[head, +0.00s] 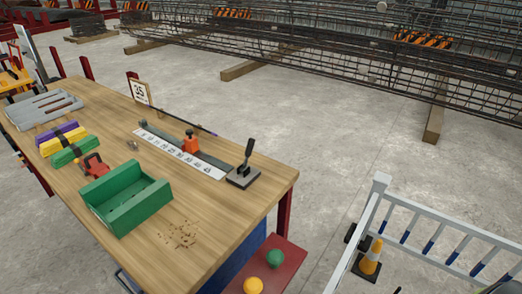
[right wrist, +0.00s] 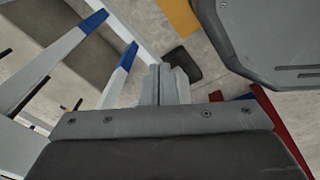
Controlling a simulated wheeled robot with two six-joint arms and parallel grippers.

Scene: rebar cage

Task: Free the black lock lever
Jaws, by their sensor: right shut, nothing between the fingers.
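The base sits at the end of a white numbered scale (head: 175,151). A red-orange block (head: 191,142) sits on the dark rail beside the scale. My right gripper (right wrist: 166,70) shows only in the right wrist view; its fingers are together with nothing between them, away from the lever. My left gripper is not in any view.
A green open box (head: 125,200) and a red clamp-like tool (head: 95,165) are on the bench. Purple, yellow and green blocks (head: 62,140) lie further left. A white railing (head: 440,235) and a traffic cone (head: 370,258) stand right of the bench. Rebar cages (head: 330,50) lie behind.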

